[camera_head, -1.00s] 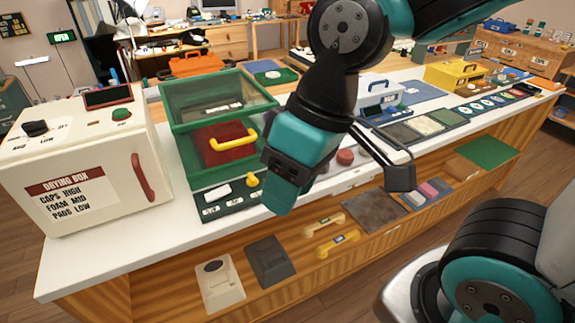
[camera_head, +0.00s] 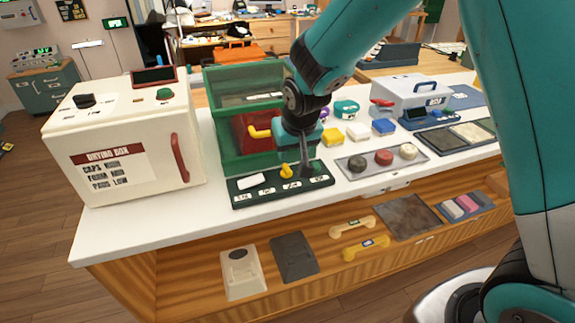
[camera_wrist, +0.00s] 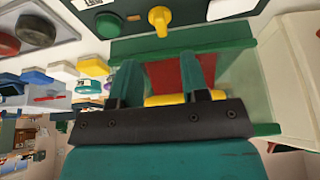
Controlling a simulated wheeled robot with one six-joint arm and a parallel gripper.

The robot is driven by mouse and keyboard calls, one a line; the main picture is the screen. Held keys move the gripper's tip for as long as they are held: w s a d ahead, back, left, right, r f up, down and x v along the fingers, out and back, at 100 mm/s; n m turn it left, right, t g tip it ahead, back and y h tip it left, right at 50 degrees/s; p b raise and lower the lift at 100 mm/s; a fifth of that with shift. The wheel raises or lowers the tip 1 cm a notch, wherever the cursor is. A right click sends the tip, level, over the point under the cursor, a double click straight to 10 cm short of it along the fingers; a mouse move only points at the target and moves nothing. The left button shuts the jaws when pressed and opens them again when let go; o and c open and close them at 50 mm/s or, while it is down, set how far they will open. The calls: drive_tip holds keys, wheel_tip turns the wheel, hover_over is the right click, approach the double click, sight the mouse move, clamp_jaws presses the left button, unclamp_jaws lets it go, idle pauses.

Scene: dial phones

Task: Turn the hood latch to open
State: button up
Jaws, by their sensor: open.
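The hood is a green box (camera_head: 219,135) with clear sides, a red inside and a yellow handle bar (camera_head: 259,132); the bar also shows in the wrist view (camera_wrist: 180,98). A dark green panel (camera_head: 240,200) lies along its front. A yellow knob, seemingly the latch (camera_head: 286,172), stands on the panel and shows at the top of the wrist view (camera_wrist: 160,18). My gripper (camera_head: 308,168) points down just right of the knob in the head view. Its two fingers (camera_wrist: 163,62) are open and empty, apart from the knob in the wrist view. The panel's small markings are unreadable.
A white drying box (camera_head: 120,150) with a red handle stands left of the hood. A grey tray (camera_head: 350,168) with round pads lies right of the panel, with coloured blocks (camera_head: 357,131) behind it. The white counter (camera_head: 150,225) is clear at its front left.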

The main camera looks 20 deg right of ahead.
sight(287, 168)
drive_tip(key=x, duration=0.8)
drive_tip(key=shift+f, duration=0.1)
drive_tip(key=shift+c, duration=0.4)
clamp_jaws()
